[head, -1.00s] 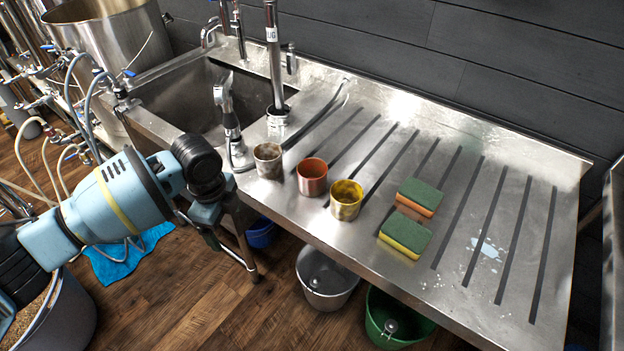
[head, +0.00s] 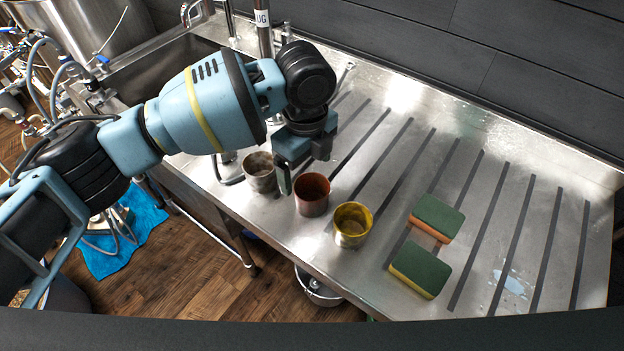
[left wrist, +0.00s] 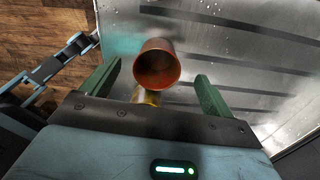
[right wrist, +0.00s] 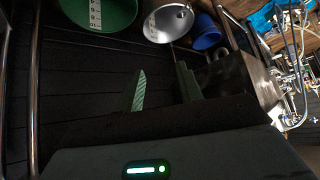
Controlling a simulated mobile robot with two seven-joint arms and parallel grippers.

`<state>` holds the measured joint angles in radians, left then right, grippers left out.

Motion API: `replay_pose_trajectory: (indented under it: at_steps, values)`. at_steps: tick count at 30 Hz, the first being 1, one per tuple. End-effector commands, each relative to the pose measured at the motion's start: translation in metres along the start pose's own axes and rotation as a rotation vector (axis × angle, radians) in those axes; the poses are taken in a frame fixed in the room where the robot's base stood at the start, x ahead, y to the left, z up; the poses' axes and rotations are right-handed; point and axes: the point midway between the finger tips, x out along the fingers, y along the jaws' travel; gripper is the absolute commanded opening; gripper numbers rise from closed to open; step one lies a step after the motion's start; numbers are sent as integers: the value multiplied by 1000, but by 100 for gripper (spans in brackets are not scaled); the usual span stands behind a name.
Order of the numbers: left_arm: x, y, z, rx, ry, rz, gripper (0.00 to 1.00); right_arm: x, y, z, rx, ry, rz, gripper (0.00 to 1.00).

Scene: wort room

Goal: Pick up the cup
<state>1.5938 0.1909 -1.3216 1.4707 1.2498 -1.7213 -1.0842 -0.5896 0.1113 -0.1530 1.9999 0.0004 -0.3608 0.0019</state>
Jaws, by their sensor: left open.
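Three cups stand in a row near the front edge of the steel drainboard: a worn grey-white cup (head: 260,177), an orange-red cup (head: 313,199) and a yellow cup (head: 351,230). My left gripper (head: 305,168) is open and empty, just behind and above the orange-red cup, and its finger partly overlaps the grey-white cup. In the left wrist view the orange-red cup (left wrist: 156,66) shows between and beyond the open fingers, with part of the yellow cup (left wrist: 146,97) behind it. My right gripper (right wrist: 161,85) is open and empty, low among buckets, outside the head view.
Two green-topped sponges (head: 420,270) lie right of the cups on the ribbed drainboard (head: 500,210). The sink (head: 165,68) and a tap are at the back left. A green bucket (right wrist: 100,12), a grey one (right wrist: 168,22) and a blue one (right wrist: 205,32) are near my right gripper.

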Motion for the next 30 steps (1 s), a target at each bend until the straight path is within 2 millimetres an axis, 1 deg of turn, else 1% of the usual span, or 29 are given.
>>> replay_pose_trajectory:
  at_steps: [5,10,12,16,18,20,24,27,30]
  values:
    - [4,0,0,0,1,1,87,-4,-2,13,3,-27,-2,36]
    - [21,0,-1,-1,1,2,87,-6,-3,24,5,-49,-3,36]
    - [26,0,-1,-2,0,1,87,-5,-3,24,5,-48,-3,36]
    - [27,0,-1,-1,0,0,87,-4,-2,19,4,-38,-3,36]
    - [31,-1,-2,-1,0,1,87,-3,-2,16,3,-32,-2,36]
    - [38,-1,-5,0,0,1,87,-3,-2,13,3,-27,-2,36]
    - [57,-4,-11,0,0,2,87,-3,-2,8,2,-18,-2,36]
    - [70,-3,-11,-2,1,2,87,-3,-1,8,2,-17,-2,36]
    - [77,-3,-10,-2,1,1,87,-2,-1,8,2,-16,-2,36]
